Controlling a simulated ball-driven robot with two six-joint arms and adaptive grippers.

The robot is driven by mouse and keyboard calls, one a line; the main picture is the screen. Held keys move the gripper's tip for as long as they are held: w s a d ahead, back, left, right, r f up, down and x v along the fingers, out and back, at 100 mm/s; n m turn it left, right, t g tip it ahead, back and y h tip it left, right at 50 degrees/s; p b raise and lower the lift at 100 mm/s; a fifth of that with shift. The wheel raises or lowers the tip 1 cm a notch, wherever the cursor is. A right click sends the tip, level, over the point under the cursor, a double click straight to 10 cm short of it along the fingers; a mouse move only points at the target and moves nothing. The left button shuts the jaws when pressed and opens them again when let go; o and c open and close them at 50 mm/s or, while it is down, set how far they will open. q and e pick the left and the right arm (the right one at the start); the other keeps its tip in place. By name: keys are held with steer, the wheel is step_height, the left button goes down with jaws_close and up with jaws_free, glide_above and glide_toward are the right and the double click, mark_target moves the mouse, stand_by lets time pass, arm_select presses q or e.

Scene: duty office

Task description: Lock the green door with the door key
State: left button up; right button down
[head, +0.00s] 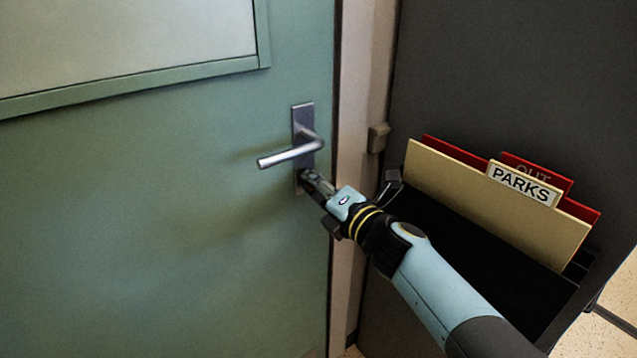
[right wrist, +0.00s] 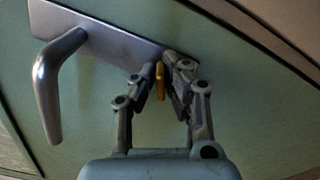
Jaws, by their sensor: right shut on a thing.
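The green door (head: 150,190) fills the left of the head view and looks closed against its frame. Its silver lever handle (head: 285,156) sits on a metal plate (head: 303,118) near the door's right edge; the handle also shows in the right wrist view (right wrist: 55,90). My right gripper (head: 305,180) is at the lower end of the plate, below the lever. In the right wrist view its fingers are shut on the brass door key (right wrist: 160,80), at the end of the plate. The key's tip and the keyhole are hidden. My left gripper is out of view.
A dark cabinet or panel (head: 480,70) stands right of the door frame. On it a black holder carries a tan folder marked PARKS (head: 470,195) and red folders (head: 580,208), close to my right forearm. The door surface left of the handle is clear.

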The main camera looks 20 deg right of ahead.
steer(key=shift+d+f, duration=0.1)
steer(key=m+p, duration=0.2)
steer(key=m, duration=0.1)
steer(key=shift+m, duration=0.3)
steer(key=shift+m+p, duration=0.4)
steer(key=shift+m, duration=0.8)
steer(key=c, duration=1.4)
jaws_free()
